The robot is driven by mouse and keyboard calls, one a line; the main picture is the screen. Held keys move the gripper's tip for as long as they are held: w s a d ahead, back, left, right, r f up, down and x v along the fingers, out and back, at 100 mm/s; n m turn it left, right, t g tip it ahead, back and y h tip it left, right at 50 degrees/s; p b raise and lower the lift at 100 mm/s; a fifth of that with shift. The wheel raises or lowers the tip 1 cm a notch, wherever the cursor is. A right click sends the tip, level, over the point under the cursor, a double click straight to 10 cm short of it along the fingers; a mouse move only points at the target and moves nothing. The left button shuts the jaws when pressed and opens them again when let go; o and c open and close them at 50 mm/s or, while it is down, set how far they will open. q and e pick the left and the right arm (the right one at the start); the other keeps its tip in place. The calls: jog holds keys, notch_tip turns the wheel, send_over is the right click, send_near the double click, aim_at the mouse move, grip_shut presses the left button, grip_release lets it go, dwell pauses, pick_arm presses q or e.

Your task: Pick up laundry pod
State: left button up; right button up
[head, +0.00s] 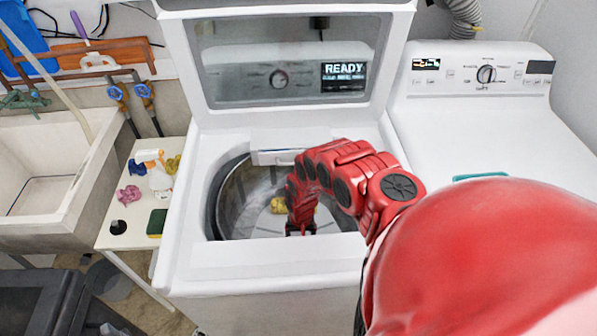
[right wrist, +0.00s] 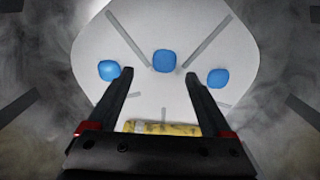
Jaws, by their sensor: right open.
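In the right wrist view, several blue pods lie on the white bottom of the washer drum: a middle pod (right wrist: 165,60), a left pod (right wrist: 109,70) and a right pod (right wrist: 217,78). My right gripper (right wrist: 157,76) is open and empty, its fingers pointing at the drum bottom. The middle pod shows between the fingertips, and the side pods lie just outside them. I cannot tell the height above the pods. In the head view my right gripper (head: 300,229) is inside the open washer (head: 185,262), and the pods are hidden there. My left gripper is not in view.
A yellow item lies in the drum, in the head view (head: 278,205) and the right wrist view (right wrist: 160,128). The drum rim surrounds my right arm. The raised lid (head: 180,50) stands behind. A small table (head: 115,238) with several items and a sink (head: 85,205) are left, a dryer (head: 430,130) right.

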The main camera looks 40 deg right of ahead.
jog(key=shift+w+a+f+p, duration=0.1)
jog(key=shift+a+f+p, duration=0.1)
jog(key=shift+f, duration=0.85)
jog(key=shift+w+a+f+p, duration=0.1)
jog(key=shift+a+f+p, duration=0.1)
jog(key=shift+f, duration=1.6)
jog(key=shift+d, duration=0.1)
grip_shut()
